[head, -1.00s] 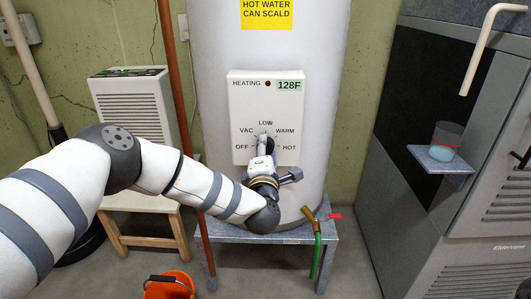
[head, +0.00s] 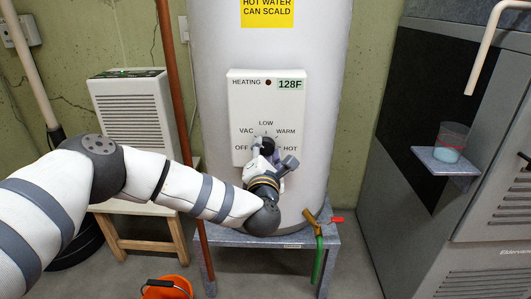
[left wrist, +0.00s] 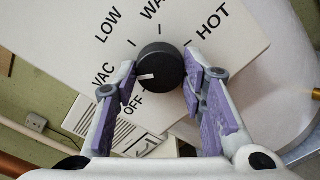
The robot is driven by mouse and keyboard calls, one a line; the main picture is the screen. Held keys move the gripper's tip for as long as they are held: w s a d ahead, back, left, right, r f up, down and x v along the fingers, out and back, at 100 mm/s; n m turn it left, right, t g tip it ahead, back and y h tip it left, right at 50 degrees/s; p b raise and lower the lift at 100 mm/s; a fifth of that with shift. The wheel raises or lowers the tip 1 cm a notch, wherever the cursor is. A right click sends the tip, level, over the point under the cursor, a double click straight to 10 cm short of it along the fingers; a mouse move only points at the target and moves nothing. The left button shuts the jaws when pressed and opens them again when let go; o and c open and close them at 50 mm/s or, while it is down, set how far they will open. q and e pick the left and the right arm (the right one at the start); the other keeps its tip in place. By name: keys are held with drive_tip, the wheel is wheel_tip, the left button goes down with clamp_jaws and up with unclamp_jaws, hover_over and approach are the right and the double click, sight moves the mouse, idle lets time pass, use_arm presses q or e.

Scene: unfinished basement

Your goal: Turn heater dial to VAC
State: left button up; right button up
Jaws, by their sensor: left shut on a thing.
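The black heater dial (head: 268,143) sits on the white control panel (head: 243,105) of the water heater. In the left wrist view the dial (left wrist: 163,62) has a white pointer mark facing left and down, between the words VAC and OFF. My left gripper (head: 262,153) reaches the dial from below. In the left wrist view its two purple-padded fingers (left wrist: 159,72) lie on either side of the dial, shut on it. In the head view the gripper hides the dial's lower part and its pointer. My right gripper is not in view.
The tank (head: 212,60) stands on a grey stand (head: 230,238). A brass drain valve (head: 312,217) with a red handle and green hose is at lower right. A copper pipe (head: 180,90) runs left of the tank. An orange bucket (head: 165,288) is on the floor.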

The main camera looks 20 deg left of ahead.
use_arm(q)
drive_tip(key=o, duration=1.2)
drive_tip(key=shift+c, duration=0.2)
drive_tip(key=v, duration=1.2)
